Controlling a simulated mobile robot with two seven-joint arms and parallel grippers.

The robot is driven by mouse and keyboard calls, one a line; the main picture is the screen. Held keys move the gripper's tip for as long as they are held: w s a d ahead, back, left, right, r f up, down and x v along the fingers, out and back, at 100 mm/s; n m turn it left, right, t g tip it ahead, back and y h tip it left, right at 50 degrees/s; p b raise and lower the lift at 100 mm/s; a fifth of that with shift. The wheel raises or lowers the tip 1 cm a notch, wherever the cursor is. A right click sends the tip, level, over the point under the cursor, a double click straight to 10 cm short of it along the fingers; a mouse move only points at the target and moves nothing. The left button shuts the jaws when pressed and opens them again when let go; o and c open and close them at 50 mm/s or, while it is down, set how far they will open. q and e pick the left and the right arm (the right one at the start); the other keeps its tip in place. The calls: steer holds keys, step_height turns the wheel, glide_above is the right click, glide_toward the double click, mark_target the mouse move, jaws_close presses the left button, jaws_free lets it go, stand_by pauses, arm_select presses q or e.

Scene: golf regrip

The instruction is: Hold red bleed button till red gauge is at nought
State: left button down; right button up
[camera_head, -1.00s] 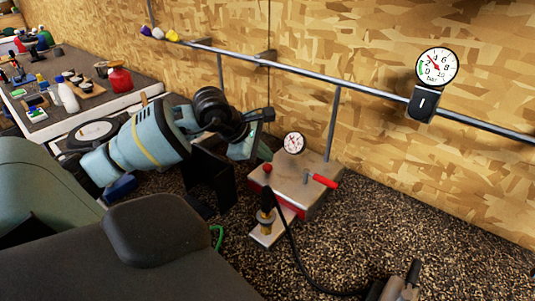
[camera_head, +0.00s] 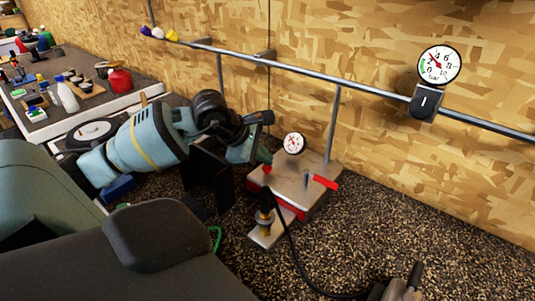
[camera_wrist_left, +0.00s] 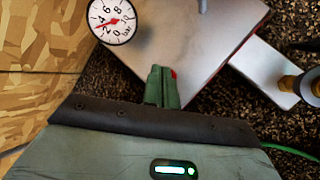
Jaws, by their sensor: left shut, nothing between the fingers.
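The metal box with red sides (camera_head: 311,186) stands on the dark speckled bench. The red button (camera_head: 267,170) is on its top at the left corner; only a sliver of it (camera_wrist_left: 174,74) shows beside the fingers in the left wrist view. My left gripper (camera_head: 264,156) is shut and empty, its tips right at the button from above. I cannot tell whether they press it. A small white dial gauge with a red needle (camera_head: 294,143) stands at the box's back; in the left wrist view (camera_wrist_left: 112,20) the needle lies near 2, off nought. My right gripper is not in view.
A red-handled lever (camera_head: 324,182) is on the box's right side. A brass fitting (camera_head: 265,220) with a black hose stands in front. A second gauge (camera_head: 439,65) hangs on the wall rail. A side table (camera_head: 120,100) with bottles is at left.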

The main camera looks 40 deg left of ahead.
arm_select(q)
steer(key=shift+f, duration=0.2)
stand_by(0.3)
steer(key=shift+f+b, duration=0.35)
steer(key=shift+f, duration=0.1)
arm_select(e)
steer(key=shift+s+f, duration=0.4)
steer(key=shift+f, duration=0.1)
arm_select(q)
steer(key=shift+s+d+f, duration=0.1)
steer(key=shift+f, duration=0.3)
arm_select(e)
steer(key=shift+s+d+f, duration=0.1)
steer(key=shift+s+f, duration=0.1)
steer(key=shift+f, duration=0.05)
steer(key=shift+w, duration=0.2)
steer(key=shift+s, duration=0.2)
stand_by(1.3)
arm_select(q)
steer(key=shift+a+r, duration=0.3)
steer(key=shift+r, duration=0.65)
steer(key=shift+a+r, duration=0.15)
steer(key=shift+r, duration=0.1)
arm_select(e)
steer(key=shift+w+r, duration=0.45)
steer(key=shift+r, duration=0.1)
arm_select(q)
steer(key=shift+r, duration=0.1)
